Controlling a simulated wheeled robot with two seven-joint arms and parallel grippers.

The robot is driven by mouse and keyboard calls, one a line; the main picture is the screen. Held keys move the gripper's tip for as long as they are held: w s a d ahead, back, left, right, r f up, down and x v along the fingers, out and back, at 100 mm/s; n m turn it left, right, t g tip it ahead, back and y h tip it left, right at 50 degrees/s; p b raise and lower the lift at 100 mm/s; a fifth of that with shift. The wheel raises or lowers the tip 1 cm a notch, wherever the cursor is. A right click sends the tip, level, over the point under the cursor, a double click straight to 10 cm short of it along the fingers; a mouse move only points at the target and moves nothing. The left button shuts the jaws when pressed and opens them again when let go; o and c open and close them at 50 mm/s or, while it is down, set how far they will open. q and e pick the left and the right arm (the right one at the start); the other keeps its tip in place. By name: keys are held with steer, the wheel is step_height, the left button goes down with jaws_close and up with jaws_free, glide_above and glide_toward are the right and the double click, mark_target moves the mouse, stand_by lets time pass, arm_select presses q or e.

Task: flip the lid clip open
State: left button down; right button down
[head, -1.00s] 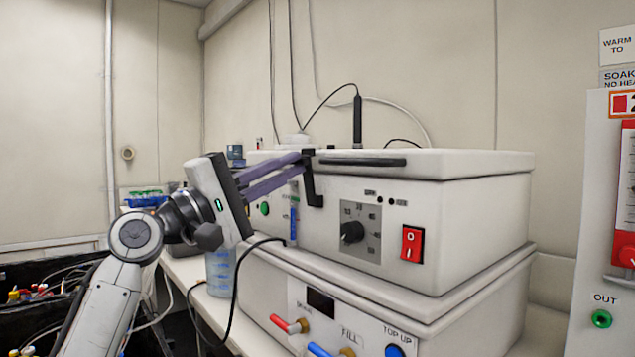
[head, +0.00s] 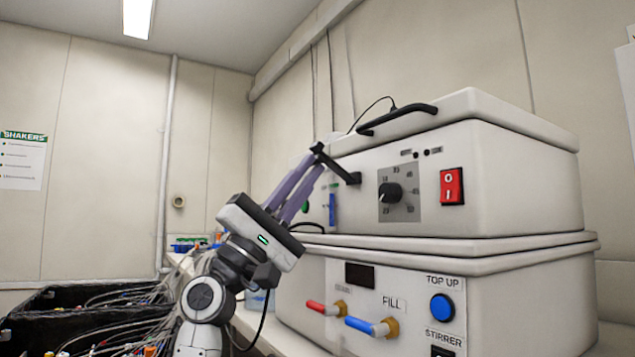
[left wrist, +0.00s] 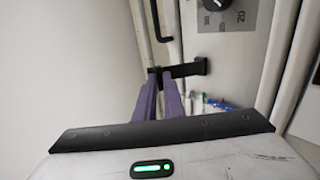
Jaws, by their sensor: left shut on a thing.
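The lid clip (head: 338,167) is a black lever on the front of the white shaker box, below the lid (head: 470,112). It slants up and outward from a mount on the front face. My left gripper (head: 317,159) is shut on the clip's free outer end, its purple fingers coming up from the lower left. In the left wrist view the clip (left wrist: 186,70) runs sideways from its mount to my fingertips (left wrist: 161,77). The lid looks closed, with a black handle (head: 398,118) on it. My right gripper is not in view.
The front panel has a dial (head: 390,192) and a red switch (head: 452,186) right of the clip. A lower white unit (head: 520,290) has red and blue taps. A black crate (head: 50,300) of cables stands at the lower left.

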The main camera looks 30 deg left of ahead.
mark_target(333, 167)
arm_select(q)
steer(key=shift+w+d+f+b, duration=0.2)
steer(key=shift+w+f, duration=0.05)
steer(key=shift+f, duration=0.3)
steer(key=shift+w+d+f+b, duration=0.15)
steer(key=shift+w+d+f, duration=0.05)
steer(key=shift+f, duration=0.45)
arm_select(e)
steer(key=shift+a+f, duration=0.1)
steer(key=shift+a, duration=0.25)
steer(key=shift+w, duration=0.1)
arm_select(q)
steer(key=c, duration=1.8)
jaws_free()
steer(key=shift+w+d+f, duration=0.1)
steer(key=shift+w+d, duration=0.05)
steer(key=shift+w, duration=0.1)
steer(key=shift+c, duration=0.2)
steer(key=shift+s, duration=0.1)
